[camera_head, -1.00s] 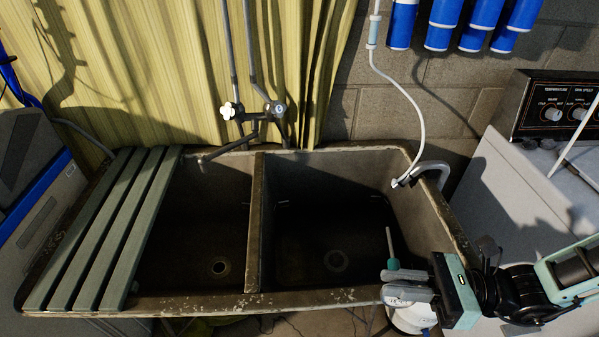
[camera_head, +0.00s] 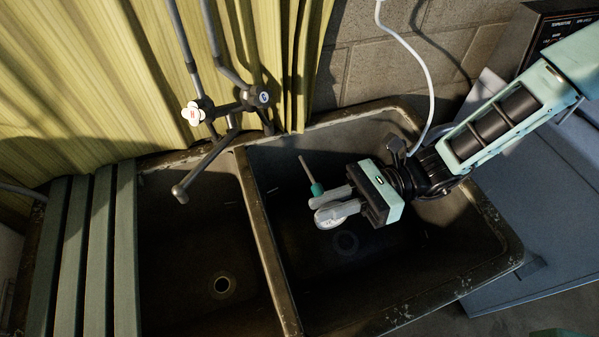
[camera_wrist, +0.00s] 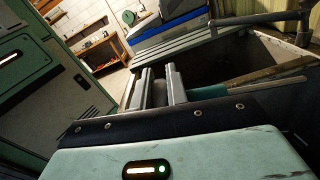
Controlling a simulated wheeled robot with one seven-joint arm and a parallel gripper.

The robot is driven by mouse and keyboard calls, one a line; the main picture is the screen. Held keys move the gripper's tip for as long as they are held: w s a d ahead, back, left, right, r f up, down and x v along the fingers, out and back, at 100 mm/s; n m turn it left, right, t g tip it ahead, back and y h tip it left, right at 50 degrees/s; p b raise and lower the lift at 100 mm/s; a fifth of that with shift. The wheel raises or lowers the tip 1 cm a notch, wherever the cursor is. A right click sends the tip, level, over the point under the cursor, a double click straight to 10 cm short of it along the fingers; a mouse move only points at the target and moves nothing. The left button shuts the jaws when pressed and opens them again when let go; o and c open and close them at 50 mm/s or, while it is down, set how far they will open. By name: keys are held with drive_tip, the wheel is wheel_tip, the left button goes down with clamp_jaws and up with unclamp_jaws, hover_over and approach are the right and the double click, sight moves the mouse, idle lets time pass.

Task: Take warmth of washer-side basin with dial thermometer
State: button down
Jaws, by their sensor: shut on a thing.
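My gripper (camera_head: 318,198) is over the right-hand, washer-side basin (camera_head: 463,288), shut on the dial thermometer. In the wrist view the teal collar (camera_wrist: 207,92) and stem (camera_wrist: 270,86) lie right of the fingers, the stem looking nearly level.
A divider (camera_head: 265,245) separates the left basin (camera_head: 190,255). The faucet (camera_head: 205,165) hangs over the left basin. Green slats (camera_head: 95,260) cover the far left. A white hose (camera_head: 420,70) hangs behind my arm. The washer (camera_head: 550,210) stands right.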

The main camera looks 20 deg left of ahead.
drive_tip(key=shift+w+a+f, duration=0.1)
drive_tip(key=shift+w+a, duration=0.05)
drive_tip(key=shift+a, duration=0.1)
drive_tip(key=shift+f+b, duration=0.2)
drive_tip(key=shift+b, duration=0.1)
wheel_tip(320, 180, down, 33)
drive_tip(key=b, duration=2.9)
drive_tip(key=shift+f, duration=0.1)
drive_tip(key=shift+w+d, duration=0.1)
drive_tip(key=shift+w+d, duration=0.2)
drive_tip(key=shift+d, duration=0.1)
drive_tip(key=shift+a, duration=0.1)
drive_tip(key=shift+s+a+p, duration=0.3)
drive_tip(key=shift+a+p, duration=0.05)
drive_tip(key=shift+d, duration=0.1)
